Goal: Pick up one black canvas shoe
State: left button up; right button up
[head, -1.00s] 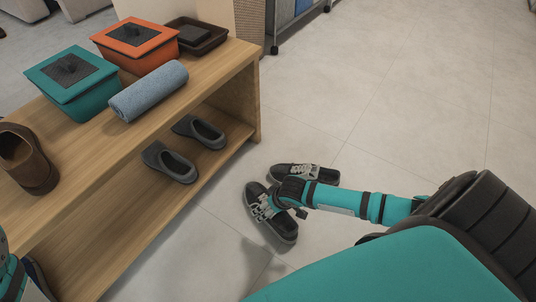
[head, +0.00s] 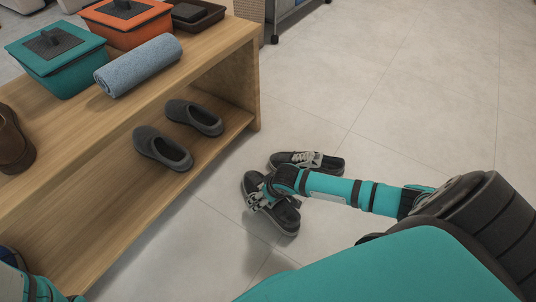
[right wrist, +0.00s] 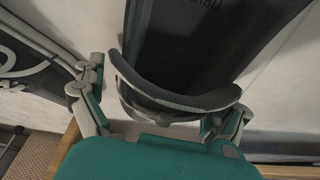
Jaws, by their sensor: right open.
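Two black canvas shoes with pale laces are on the tiled floor to the right of the bench. The nearer shoe (head: 286,221) points its toe away from me to the left; the farther shoe (head: 325,164) lies just behind it. My right gripper (head: 271,190) is over the nearer shoe and hides part of it. In the right wrist view my open right gripper (right wrist: 168,88) has its fingers on either side of a dark shoe's heel rim (right wrist: 178,100), with lettering on the insole. I cannot tell whether the fingers touch it. My left gripper is not in view.
A wooden bench (head: 215,62) stands at left. On top are a teal box (head: 60,72), an orange box (head: 128,30), a rolled blue towel (head: 138,66), a dark tray (head: 207,18) and a brown shoe (head: 14,140). Grey slip-ons (head: 162,148) sit on its lower shelf. Floor at right is clear.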

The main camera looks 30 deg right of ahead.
jog(key=c, duration=1.4)
jog(key=shift+r, duration=0.1)
jog(key=shift+c, duration=0.6)
